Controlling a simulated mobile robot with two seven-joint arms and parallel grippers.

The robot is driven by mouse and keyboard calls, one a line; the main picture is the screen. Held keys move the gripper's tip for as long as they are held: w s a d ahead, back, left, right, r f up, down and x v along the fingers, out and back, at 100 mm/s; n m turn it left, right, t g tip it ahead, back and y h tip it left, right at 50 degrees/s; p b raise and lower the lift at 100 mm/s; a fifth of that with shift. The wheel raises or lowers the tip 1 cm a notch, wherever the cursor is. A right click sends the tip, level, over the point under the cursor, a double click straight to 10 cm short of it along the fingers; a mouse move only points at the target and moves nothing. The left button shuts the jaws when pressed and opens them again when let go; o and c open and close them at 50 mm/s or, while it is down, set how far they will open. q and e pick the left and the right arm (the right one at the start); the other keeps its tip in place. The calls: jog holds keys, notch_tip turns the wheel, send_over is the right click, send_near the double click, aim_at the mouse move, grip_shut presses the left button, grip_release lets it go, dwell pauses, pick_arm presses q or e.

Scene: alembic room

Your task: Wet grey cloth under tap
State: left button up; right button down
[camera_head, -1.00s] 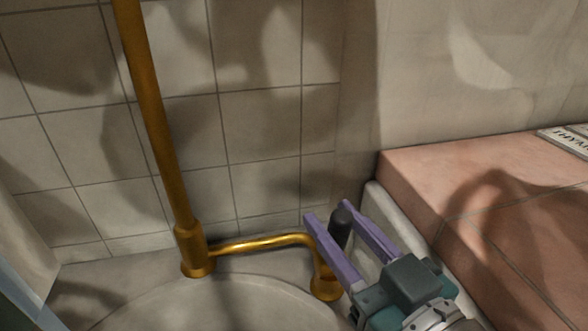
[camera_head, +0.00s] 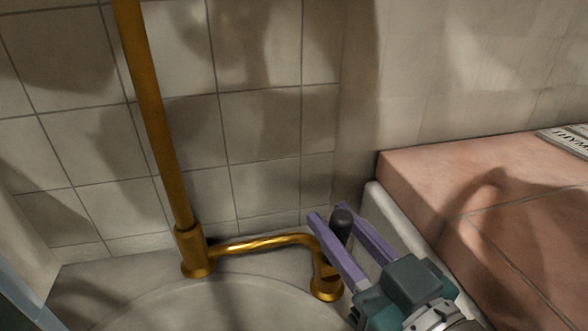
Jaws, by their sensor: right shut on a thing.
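The brass tap has a tall pipe (camera_head: 155,120) and a short curved pipe (camera_head: 265,242) that runs right to a second brass base. A dark tap handle (camera_head: 342,222) stands above that base. My right gripper (camera_head: 328,212) comes in from the lower right with its two purple fingers on either side of the handle, shut on it. The pale basin (camera_head: 200,300) shows only in part at the bottom. The grey cloth is not in view. My left gripper is not in view.
A pink tiled counter (camera_head: 480,190) lies to the right, with a labelled item (camera_head: 568,138) at its far right edge. Tiled wall (camera_head: 260,120) closes off the back. The basin's rim (camera_head: 400,235) runs beside the counter.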

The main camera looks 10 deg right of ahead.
dwell(0.4)
jog(key=shift+s+f+b, duration=0.1)
jog(key=shift+f+b, duration=0.1)
jog(key=shift+b, duration=0.3)
jog(key=shift+s+t, duration=0.1)
jog(key=shift+t, duration=0.2)
jog(key=shift+r, duration=0.15)
jog(key=c, duration=0.6)
grip_release()
